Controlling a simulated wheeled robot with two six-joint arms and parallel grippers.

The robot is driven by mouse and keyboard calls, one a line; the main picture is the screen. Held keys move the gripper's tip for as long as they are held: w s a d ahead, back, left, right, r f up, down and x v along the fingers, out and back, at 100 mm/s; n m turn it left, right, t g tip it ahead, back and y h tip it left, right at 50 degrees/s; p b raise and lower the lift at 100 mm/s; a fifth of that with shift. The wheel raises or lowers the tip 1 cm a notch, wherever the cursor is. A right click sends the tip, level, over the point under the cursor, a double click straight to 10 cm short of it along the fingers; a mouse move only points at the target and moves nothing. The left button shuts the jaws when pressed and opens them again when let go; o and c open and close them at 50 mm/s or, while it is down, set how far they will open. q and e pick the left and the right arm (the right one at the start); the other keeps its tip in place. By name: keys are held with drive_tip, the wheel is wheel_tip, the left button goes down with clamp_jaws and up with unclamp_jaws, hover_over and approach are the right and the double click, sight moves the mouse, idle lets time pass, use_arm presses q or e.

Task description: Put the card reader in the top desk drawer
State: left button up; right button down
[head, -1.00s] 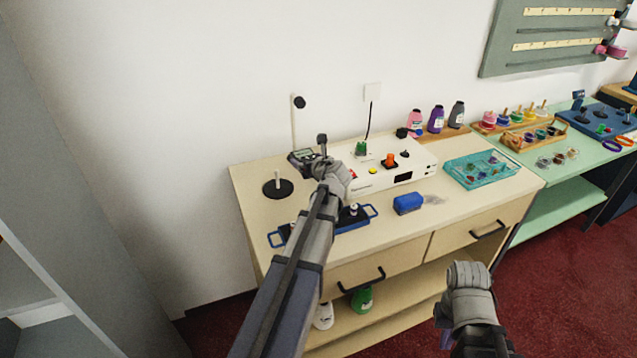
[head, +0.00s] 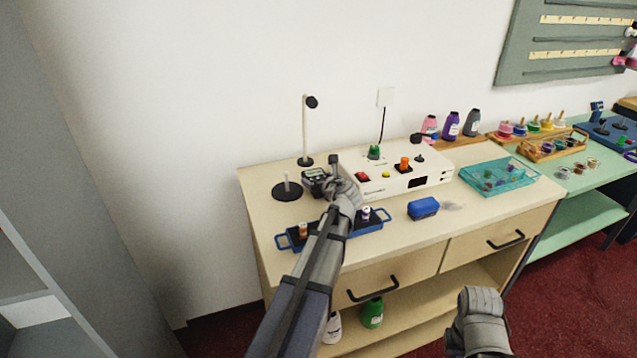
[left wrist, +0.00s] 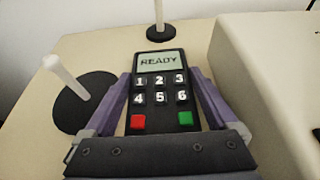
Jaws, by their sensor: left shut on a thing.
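The card reader (head: 313,177) is a dark keypad device near the back left of the desk top. In the left wrist view it (left wrist: 161,95) shows a READY screen, number keys, and red and green keys. My left gripper (head: 330,178) is shut on it, with one finger along each side. The reader appears at desk level; I cannot tell whether it touches the desk. The desk front has a left drawer (head: 415,267) and a right drawer (head: 470,249), side by side, both closed, with dark handles. My right gripper (head: 480,305) is low in front of the desk, its fingertips unclear.
A black round stand (head: 287,191) and a tall post (head: 305,130) stand close by the reader. A white control box (head: 400,180) is just right. A blue tray (head: 368,230) lies under my left arm. A blue block (head: 423,208) and teal tray (head: 500,181) are farther right.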

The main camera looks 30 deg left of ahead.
use_arm(q)
drive_tip(key=shift+f, duration=0.1)
drive_tip(key=o, duration=1.4)
drive_tip(key=shift+c, duration=0.2)
drive_tip(key=shift+s+d+r, duration=0.2)
drive_tip(key=shift+d+r, duration=0.05)
drive_tip(key=shift+r, duration=0.05)
drive_tip(key=p+v, duration=0.4)
drive_tip(key=v, duration=0.7)
drive_tip(key=shift+s+d+r+p, duration=0.1)
drive_tip(key=shift+r+p, duration=0.05)
drive_tip(key=shift+p, duration=0.15)
